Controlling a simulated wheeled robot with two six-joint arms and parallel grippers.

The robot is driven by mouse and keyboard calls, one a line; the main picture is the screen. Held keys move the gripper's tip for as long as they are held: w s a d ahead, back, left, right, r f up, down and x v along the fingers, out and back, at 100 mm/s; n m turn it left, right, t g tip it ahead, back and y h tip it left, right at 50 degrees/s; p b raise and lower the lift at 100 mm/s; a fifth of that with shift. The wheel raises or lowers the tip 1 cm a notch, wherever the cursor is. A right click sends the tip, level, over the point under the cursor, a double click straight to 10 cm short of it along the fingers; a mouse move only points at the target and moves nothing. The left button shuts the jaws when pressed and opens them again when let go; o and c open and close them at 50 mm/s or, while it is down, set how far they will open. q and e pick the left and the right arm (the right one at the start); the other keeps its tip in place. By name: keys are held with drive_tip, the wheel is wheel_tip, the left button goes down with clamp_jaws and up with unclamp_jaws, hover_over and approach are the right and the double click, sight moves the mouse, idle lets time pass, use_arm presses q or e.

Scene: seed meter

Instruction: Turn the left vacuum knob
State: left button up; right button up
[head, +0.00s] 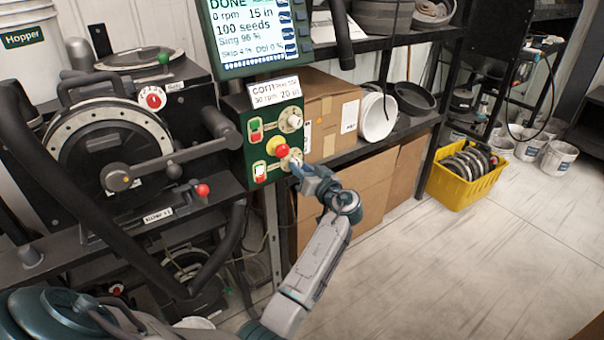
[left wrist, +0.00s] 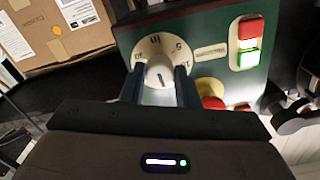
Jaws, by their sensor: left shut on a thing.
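A green control panel (head: 245,118) under the screen carries two pale round knobs, an upper knob (head: 290,122) and a lower knob beside the red mushroom button (head: 282,150). My left gripper (head: 297,164) is at the lower knob and partly hides it. In the left wrist view the lower knob (left wrist: 159,68) has a raised grip bar and a marked dial. My left fingers (left wrist: 160,86) are shut on the bar, one on each side. The task's left vacuum knob cannot be told by a readable label. My right gripper is not in view.
Rocker switches (head: 256,130) sit on the panel; one also shows in the left wrist view (left wrist: 249,42), lit green. The seed meter stand (head: 108,140) with its disc and crank is left of the panel. Cardboard boxes (head: 335,108) are to the right. A yellow crate (head: 462,195) stands on open floor.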

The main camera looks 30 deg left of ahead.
use_arm(q)
drive_tip(key=m, duration=0.5)
drive_tip(key=shift+r+m, duration=0.1)
drive_tip(key=shift+m, duration=0.3)
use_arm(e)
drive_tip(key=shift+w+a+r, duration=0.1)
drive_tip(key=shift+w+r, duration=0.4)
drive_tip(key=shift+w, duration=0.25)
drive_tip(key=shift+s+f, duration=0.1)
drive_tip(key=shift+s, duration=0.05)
use_arm(q)
drive_tip(key=o, duration=1)
drive_tip(key=shift+c, duration=0.2)
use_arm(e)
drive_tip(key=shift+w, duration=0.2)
